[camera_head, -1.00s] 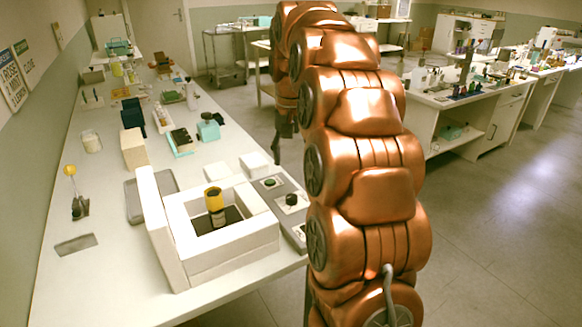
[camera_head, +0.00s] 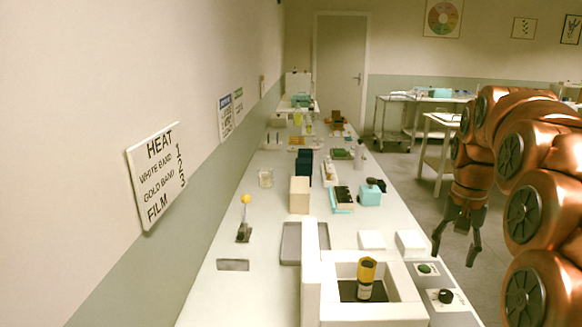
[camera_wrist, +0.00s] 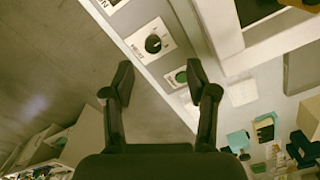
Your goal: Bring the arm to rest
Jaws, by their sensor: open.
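My copper-coloured arm stands on the right in the head view, folded downward. My gripper (camera_head: 457,255) hangs from it, fingers down, just right of the long bench's right edge. It is open and empty. In the wrist view its two dark fingers (camera_wrist: 160,85) are spread apart, with the floor and the bench edge beyond them.
A control panel with a black knob (camera_head: 446,296) and green button (camera_head: 425,268) lies on the bench edge near my gripper. White blocks (camera_head: 410,243), a grey tray (camera_head: 291,243) and several small items stand on the bench.

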